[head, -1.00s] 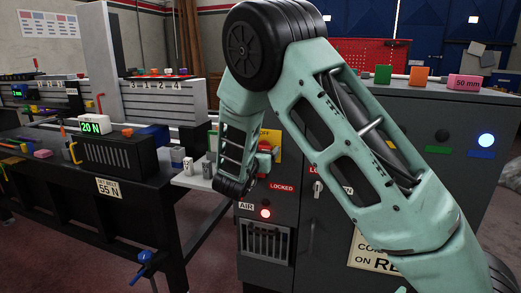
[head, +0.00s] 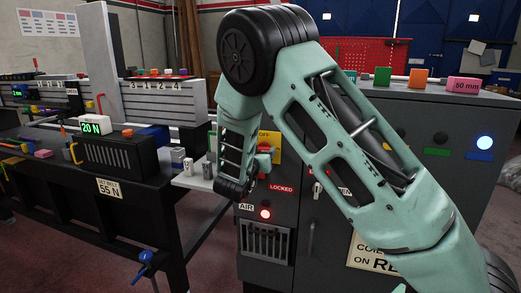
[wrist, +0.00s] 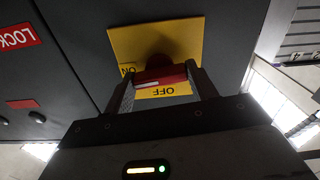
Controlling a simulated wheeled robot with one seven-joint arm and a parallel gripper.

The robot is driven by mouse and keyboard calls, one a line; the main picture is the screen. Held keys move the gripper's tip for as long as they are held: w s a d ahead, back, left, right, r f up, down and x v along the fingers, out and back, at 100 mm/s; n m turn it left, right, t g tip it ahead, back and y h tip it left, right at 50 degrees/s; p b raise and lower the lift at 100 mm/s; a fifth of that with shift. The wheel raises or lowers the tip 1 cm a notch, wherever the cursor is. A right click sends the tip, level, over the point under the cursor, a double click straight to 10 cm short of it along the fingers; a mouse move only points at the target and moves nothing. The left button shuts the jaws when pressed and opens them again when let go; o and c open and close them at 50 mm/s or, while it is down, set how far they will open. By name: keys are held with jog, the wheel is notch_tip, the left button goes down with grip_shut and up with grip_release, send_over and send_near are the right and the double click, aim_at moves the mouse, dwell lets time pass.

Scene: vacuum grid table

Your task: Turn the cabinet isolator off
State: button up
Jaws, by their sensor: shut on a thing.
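The isolator is a red rotary handle (wrist: 165,72) on a yellow plate (wrist: 205,35) on the grey cabinet front. In the wrist view my gripper (wrist: 161,77) is shut on the handle, one finger at each side. The handle bar lies crosswise between the fingers, with a white line on its left part. The ON mark shows beside the left finger. The OFF mark shows upside down just below the bar. In the head view the yellow plate (head: 276,149) shows its OFF mark, but my arm hides most of the handle and my gripper.
Below the isolator are a red LOCKED label (head: 281,188) and a lit red AIR lamp (head: 265,214). A key switch (head: 317,187) sits to the right. Coloured blocks stand on the cabinet top. A test bench (head: 60,190) stands close on the left.

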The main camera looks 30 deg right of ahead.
jog(key=shift+n+p, duration=6.35)
jog(key=shift+n, duration=1.95)
jog(key=shift+a+f, duration=0.1)
jog(key=o, duration=1)
jog(key=b+v, duration=0.4)
jog(key=v, duration=1.3)
jog(key=shift+s, duration=0.2)
